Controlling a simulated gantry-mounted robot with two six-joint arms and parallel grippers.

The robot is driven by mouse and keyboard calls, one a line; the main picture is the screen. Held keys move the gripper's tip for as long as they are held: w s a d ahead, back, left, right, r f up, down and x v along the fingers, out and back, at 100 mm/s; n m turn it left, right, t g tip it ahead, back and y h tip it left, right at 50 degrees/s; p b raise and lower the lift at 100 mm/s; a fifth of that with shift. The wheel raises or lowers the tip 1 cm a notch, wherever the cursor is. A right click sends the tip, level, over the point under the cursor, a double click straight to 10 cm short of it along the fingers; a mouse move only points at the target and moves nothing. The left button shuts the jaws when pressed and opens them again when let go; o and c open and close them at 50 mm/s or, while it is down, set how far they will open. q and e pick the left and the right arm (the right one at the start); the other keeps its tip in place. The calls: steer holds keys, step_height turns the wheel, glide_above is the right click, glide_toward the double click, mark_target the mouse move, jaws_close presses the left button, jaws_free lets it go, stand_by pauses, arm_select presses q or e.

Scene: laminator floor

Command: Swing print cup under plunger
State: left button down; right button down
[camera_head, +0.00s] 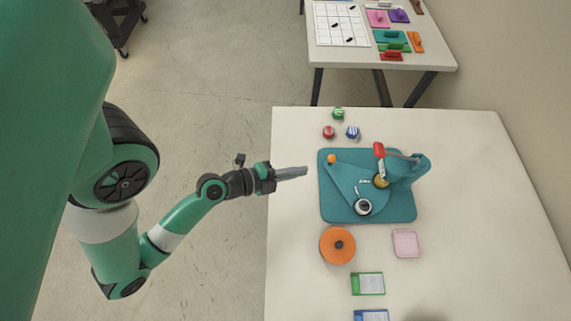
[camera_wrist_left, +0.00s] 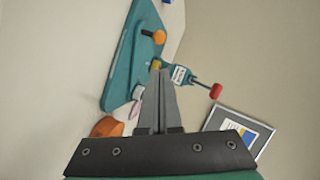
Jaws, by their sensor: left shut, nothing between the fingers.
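A teal machine base (camera_head: 327,205) lies on the white table, with a teal swing plate (camera_head: 345,182) on it. An orange knob (camera_head: 332,159) stands at the plate's far-left corner; it also shows in the left wrist view (camera_wrist_left: 160,38). A white round cup with a dark centre (camera_head: 362,206) sits at the plate's near end. The press with a red handle (camera_head: 379,150) stands at the right; a yellow part (camera_head: 382,181) below it looks like the plunger. The cup is left of and nearer than it. My left gripper (camera_head: 306,171) is shut and empty, left of the base, touching nothing.
Red (camera_head: 328,132), green (camera_head: 338,114) and blue-striped (camera_head: 352,132) balls lie behind the base. An orange disc (camera_head: 337,245), a pink tray (camera_head: 406,243) and a green-edged card (camera_head: 368,284) lie in front. The table's right side is clear.

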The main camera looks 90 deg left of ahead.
arm_select(q)
steer(key=p+v, duration=0.2)
steer(key=v, duration=0.1)
steer(key=shift+s+r+p, duration=0.25)
steer(key=shift+s+p, duration=0.1)
